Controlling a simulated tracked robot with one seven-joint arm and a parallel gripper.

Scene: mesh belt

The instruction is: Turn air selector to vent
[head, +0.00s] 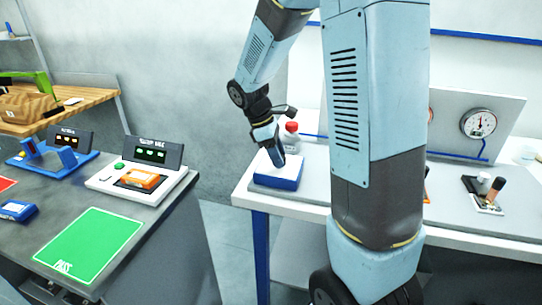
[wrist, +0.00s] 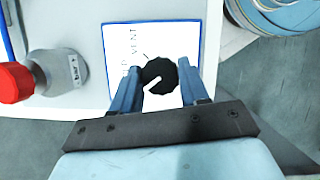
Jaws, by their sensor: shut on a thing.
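The air selector is a blue box with a white top plate (head: 278,178) on the white bench. In the wrist view its plate (wrist: 185,33) carries the printed word VENT and a second word partly hidden by my finger. Its black knob (wrist: 160,72) has a white pointer mark angled toward the lower left of that view, away from the VENT print. My gripper (wrist: 160,68) is shut on the knob, one blue finger on each side. In the head view my gripper (head: 279,160) reaches down onto the box and hides the knob.
A grey bottle with a red cap (wrist: 14,82) stands close to the selector; its cap also shows in the head view (head: 291,127). A gauge (head: 478,123) is on a panel at right. A grey table (head: 165,222) with devices and a green PASS mat (head: 88,243) is at left.

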